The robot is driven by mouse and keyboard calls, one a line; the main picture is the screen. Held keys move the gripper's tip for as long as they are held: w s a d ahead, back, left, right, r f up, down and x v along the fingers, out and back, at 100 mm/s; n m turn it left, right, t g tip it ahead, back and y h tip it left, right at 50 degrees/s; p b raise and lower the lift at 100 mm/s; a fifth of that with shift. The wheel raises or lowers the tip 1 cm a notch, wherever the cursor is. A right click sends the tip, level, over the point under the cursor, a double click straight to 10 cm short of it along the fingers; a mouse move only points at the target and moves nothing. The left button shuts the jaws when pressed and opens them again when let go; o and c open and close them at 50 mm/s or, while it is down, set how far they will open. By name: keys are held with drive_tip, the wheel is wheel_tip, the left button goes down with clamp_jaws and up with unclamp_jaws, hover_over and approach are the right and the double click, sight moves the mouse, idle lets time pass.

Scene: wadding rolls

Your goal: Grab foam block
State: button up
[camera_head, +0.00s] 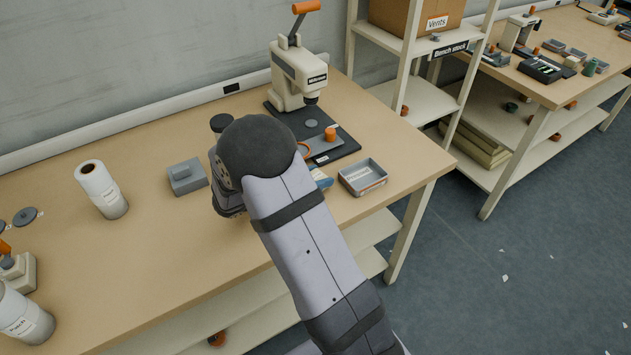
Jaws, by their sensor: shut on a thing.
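My gripper (229,208) shows only in part, as a dark piece low over the table beside the round end of my arm. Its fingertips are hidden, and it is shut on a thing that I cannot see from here. No foam block can be made out for certain. A grey block (187,177) with a smaller raised piece on top sits on the table just left of my gripper, apart from it.
A press (298,75) on a dark base stands behind my arm. A grey tray (363,188) lies to the right near the table edge. A white roll (101,190) stands at left, another roll (24,318) at lower left. The table's front middle is clear.

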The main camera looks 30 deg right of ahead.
sight(315, 177)
wheel_tip(315, 177, up, 10)
drive_tip(key=shift+r, duration=0.1)
idle(0.6)
